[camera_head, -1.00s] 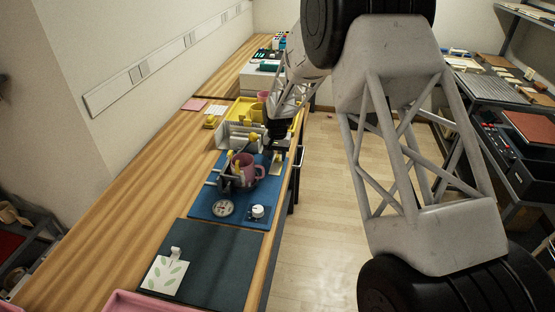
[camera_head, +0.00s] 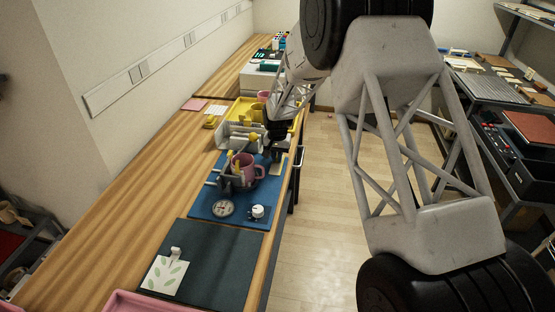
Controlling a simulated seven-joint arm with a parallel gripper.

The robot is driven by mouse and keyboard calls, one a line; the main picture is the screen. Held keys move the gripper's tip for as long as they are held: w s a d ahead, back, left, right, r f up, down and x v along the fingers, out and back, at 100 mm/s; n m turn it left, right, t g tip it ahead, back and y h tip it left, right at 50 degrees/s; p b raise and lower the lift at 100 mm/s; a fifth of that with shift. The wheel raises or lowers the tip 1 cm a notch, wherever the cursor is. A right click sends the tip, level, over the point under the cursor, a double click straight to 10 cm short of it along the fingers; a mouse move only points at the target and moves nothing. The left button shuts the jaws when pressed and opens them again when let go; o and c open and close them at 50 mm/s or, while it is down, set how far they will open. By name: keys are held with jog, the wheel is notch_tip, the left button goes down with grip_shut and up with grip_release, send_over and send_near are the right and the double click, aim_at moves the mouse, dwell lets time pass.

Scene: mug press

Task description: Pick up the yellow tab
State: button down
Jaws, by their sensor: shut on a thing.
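My gripper (camera_head: 276,153) is dark and points down at the right side of the blue press board (camera_head: 200,206). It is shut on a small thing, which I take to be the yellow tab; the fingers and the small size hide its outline. A pink mug (camera_head: 244,168) stands upright in the grey press on the board, to the left and nearer than my gripper.
A round dial gauge (camera_head: 223,208) and a white knob (camera_head: 257,211) sit at the board's near end. A dark mat (camera_head: 210,262) with a leaf-patterned card (camera_head: 167,275) lies nearer. A yellow tray (camera_head: 246,107) stands behind. The wooden counter's left side is clear.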

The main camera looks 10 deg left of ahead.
jog(key=shift+r, duration=0.1)
dwell(0.3)
jog(key=shift+r, duration=0.8)
jog(key=shift+s+r, duration=0.15)
jog(key=shift+r, duration=0.8)
jog(key=s+d, duration=0.3)
jog(key=s, duration=0.4)
jog(key=s+d+r, duration=0.1)
jog(key=s+d, duration=0.2)
jog(key=s, duration=0.4)
jog(key=shift+s+d+r, duration=0.15)
jog(key=shift+s, duration=0.05)
